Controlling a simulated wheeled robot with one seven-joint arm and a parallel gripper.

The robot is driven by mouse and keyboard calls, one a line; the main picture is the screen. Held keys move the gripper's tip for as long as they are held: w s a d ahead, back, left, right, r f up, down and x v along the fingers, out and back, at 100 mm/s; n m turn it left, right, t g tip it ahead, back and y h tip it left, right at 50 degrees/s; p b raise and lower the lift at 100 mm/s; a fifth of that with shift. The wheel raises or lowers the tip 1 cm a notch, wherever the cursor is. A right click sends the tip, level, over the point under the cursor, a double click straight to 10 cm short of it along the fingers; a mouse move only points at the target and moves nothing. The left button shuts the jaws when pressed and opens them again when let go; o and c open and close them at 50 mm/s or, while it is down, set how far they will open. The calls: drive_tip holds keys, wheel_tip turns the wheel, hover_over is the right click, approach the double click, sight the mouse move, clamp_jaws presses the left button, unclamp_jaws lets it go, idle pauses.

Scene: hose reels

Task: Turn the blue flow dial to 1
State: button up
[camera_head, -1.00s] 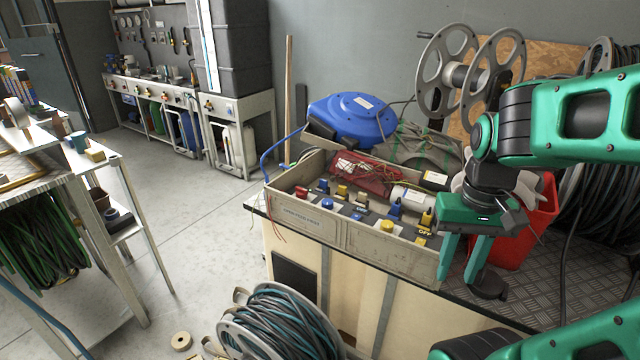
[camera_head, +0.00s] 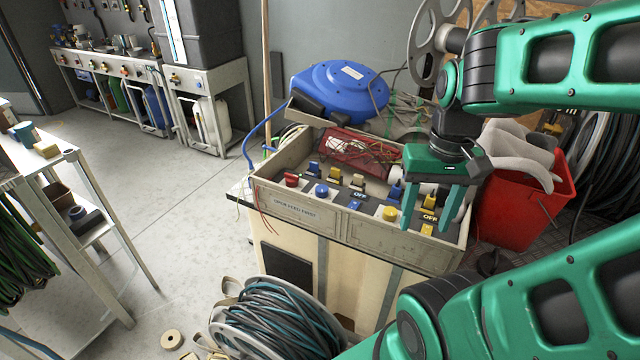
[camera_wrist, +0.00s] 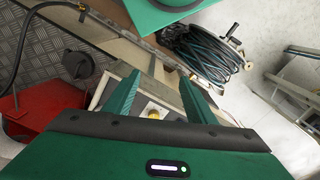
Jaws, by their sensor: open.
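A round blue dial (camera_head: 321,190) sits on the control panel in the left half of an open grey box (camera_head: 290,208). Its markings are too small to read. A smaller blue part (camera_head: 354,205) lies further right on the panel. My gripper (camera_head: 429,222) is open and empty, pointing down over the right end of the box, well to the right of the round blue dial. In the wrist view my gripper (camera_wrist: 158,85) frames a round yellow knob (camera_wrist: 154,114); no blue dial can be made out there.
A yellow knob (camera_head: 390,213), a red knob (camera_head: 291,179) and yellow switches (camera_head: 336,175) marked OFF share the panel. A blue hose reel (camera_head: 340,92) stands behind the box, a red bin (camera_head: 525,205) to its right. A coiled hose (camera_head: 275,320) lies in front.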

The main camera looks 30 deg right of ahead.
drive_tip(key=w+d+m, duration=0.2)
drive_tip(key=w+m, duration=0.2)
drive_tip(key=w, duration=1.4)
drive_tip(key=m, duration=0.4)
approach(321, 187)
drive_tip(key=f, duration=0.8)
drive_tip(key=shift+s+a+f, duration=0.1)
drive_tip(key=shift+s, duration=0.1)
drive_tip(key=shift+c, duration=0.5)
drive_tip(key=c, duration=0.9)
drive_tip(key=shift+d, duration=0.2)
drive_tip(key=shift+c, duration=0.2)
drive_tip(key=shift+w+a+n, duration=0.1)
drive_tip(key=shift+a+n, duration=0.1)
drive_tip(key=shift+n, duration=0.1)
